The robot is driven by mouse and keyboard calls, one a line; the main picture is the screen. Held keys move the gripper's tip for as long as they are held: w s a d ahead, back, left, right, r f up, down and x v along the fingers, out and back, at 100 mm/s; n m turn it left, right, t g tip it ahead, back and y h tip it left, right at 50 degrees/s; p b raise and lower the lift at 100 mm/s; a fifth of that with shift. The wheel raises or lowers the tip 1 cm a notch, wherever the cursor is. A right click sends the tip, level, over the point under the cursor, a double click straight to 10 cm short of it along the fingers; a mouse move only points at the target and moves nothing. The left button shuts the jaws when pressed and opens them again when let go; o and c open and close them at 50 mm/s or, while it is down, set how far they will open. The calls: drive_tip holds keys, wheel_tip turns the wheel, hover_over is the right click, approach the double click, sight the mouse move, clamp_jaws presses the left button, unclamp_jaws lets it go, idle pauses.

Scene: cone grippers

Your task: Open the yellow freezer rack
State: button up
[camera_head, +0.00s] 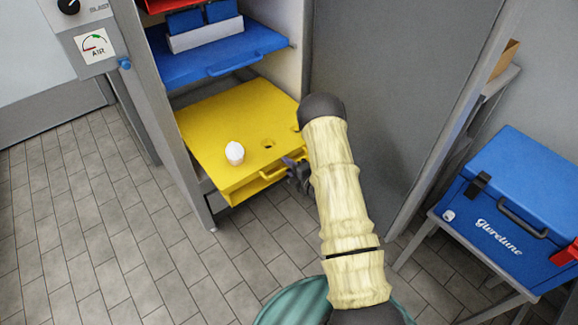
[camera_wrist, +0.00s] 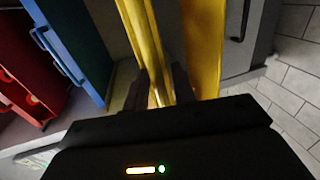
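The yellow rack (camera_head: 225,120) is the lower shelf in the open freezer, below a blue rack. It has a front handle (camera_head: 262,178), and a white rounded object (camera_head: 235,153) stands on top near a hole. My gripper (camera_head: 298,174) is at the right end of that handle, partly hidden by my arm. In the wrist view its two dark fingers (camera_wrist: 160,88) point at the yellow front, with a yellow strip between them. Whether they press on the handle is not clear.
The blue rack (camera_head: 215,58) above carries a white box with blue items. The grey freezer door (camera_head: 375,90) stands open at right, close to my arm. A blue cool box (camera_head: 515,205) sits on a stand farther right.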

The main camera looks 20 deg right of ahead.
idle(0.3)
drive_tip(key=p+v, duration=0.1)
drive_tip(key=v, duration=1.6)
drive_tip(key=shift+s+p, duration=0.25)
drive_tip(key=shift+p, duration=0.15)
